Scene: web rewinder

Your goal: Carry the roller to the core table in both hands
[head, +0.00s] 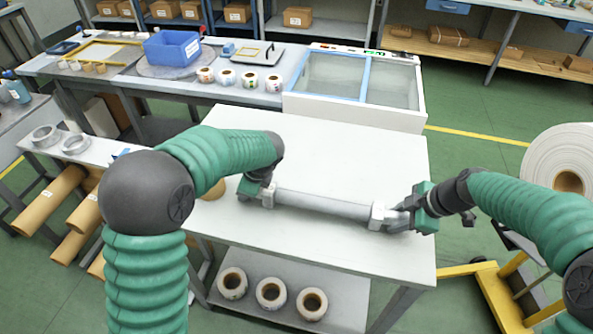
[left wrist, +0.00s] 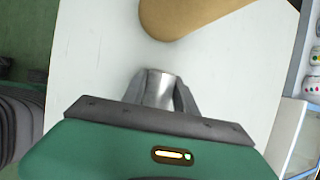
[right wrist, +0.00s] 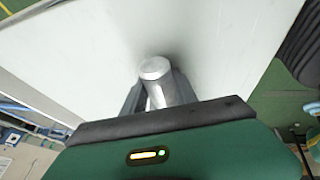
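The roller (head: 325,205) is a grey metal cylinder lying roughly level across the front half of a white table (head: 340,150). My left gripper (head: 268,196) is shut on its left end; the roller end (left wrist: 160,88) shows between the fingers in the left wrist view. My right gripper (head: 379,215) is shut on its right end, whose tip (right wrist: 154,68) pokes out between the fingers. The roller is close to the table top; I cannot tell if it touches. A brown core (left wrist: 190,15) lies by the left gripper, mostly hidden by my left arm in the head view.
Several cardboard tubes (head: 50,198) lie under a side table with grey rings (head: 76,144) at left. Cores (head: 270,292) sit on the lower shelf. A glass-topped box (head: 355,80) adjoins the back edge. A large white roll (head: 562,160) and yellow cart (head: 500,295) stand right.

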